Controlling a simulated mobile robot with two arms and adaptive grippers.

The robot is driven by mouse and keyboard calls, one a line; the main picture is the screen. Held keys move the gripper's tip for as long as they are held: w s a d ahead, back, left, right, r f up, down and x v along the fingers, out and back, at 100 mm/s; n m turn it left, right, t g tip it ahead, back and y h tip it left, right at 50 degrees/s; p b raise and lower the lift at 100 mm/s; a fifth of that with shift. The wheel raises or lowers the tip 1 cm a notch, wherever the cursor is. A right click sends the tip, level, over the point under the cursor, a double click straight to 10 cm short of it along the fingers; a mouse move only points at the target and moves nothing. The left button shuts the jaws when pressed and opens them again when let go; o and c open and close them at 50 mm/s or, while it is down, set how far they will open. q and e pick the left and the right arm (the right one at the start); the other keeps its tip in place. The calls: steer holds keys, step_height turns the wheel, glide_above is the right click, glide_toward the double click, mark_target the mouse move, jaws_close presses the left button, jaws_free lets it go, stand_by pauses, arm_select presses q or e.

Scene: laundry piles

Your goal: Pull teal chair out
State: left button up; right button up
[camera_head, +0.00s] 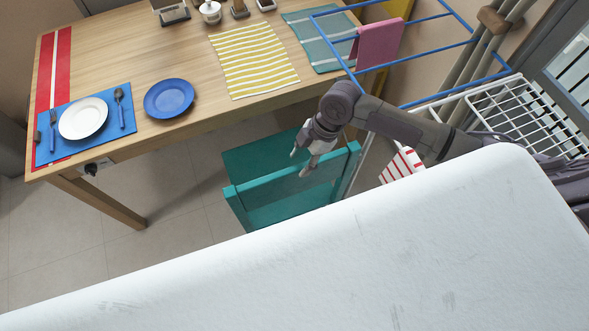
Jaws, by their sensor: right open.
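The teal chair (290,199) stands at the near side of the wooden table (160,60), its backrest facing me and part of its seat showing beyond. My right arm comes in from the right. My right gripper (304,165) is open, with its fingers over the top of the chair's backrest, toward its right half. I cannot tell whether the fingers touch it. The chair's lower legs are hidden behind the white surface in front. My left gripper is not in view.
A blue rack frame (409,67) holding a pink cloth (377,43) and a white wire rack (530,112) stand at the right. A red-striped cloth (402,164) hangs right of the chair. Tiled floor (165,225) is clear at left. Plates sit on the table.

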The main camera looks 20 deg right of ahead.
steer(key=v, duration=0.4)
steer(key=shift+s, duration=0.1)
stand_by(0.4)
